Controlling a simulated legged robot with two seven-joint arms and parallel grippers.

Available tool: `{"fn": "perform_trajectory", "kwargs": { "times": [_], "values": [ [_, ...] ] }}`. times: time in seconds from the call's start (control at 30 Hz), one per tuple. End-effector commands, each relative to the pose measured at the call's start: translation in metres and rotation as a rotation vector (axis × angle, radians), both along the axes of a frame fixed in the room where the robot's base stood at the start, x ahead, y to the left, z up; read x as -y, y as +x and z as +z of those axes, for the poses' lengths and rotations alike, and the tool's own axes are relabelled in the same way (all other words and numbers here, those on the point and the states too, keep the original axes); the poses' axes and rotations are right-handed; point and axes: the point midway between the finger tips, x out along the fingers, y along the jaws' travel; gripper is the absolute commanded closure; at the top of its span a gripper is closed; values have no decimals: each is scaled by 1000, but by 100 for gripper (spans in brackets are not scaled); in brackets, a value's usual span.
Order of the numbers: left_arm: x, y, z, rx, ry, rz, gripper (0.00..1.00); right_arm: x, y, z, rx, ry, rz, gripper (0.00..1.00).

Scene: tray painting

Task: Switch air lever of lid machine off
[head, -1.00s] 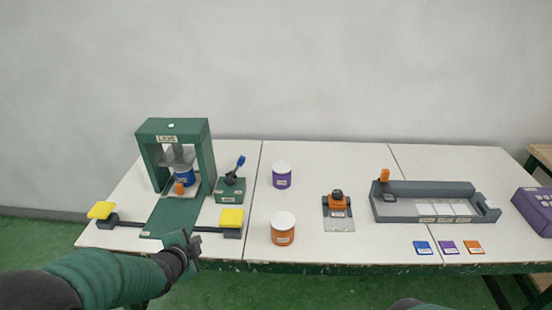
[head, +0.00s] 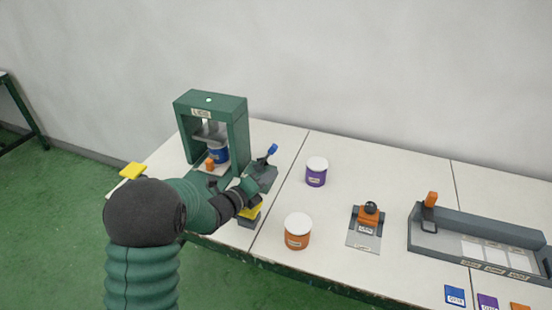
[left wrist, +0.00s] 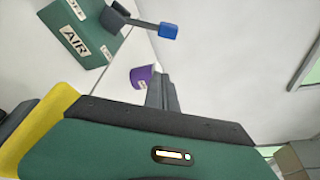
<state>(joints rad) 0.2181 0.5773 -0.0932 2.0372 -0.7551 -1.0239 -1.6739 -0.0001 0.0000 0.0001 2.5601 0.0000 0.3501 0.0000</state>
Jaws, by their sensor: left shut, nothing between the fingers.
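The lid machine (head: 241,125) is a green frame standing on the table's left side, with a blue pot (head: 218,153) under its press. The air lever (head: 272,150) has a blue tip and rises just beyond my left gripper (head: 264,176) in the head view. In the left wrist view the lever's blue tip (left wrist: 168,31) sits on a dark rod above a green box (left wrist: 108,50) labelled AIR, with part of an OFF label showing. My left gripper (left wrist: 160,92) is shut and empty, apart from the lever in that view. My right gripper is not in view.
A purple pot (head: 316,172) and an orange pot (head: 297,231) stand right of the machine. A yellow pad (head: 132,171) is at the left, and another is partly hidden by my arm.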

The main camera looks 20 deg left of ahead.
Motion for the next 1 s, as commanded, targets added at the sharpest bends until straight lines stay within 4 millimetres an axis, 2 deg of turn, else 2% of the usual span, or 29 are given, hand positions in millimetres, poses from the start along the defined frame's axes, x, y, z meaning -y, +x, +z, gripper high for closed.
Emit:
{"fn": "perform_trajectory", "kwargs": {
  "times": [0.37,0.4,0.5,0.63,1.0],
  "values": [
    [26,76,-15,0,-2,0,100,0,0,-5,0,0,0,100],
    [20,79,-10,2,-1,4,100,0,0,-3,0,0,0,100],
    [4,77,0,2,-1,6,100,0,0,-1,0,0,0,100],
    [-6,77,6,1,-1,3,100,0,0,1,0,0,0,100],
    [-9,77,7,0,-2,1,100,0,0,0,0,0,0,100]
  ]
}}
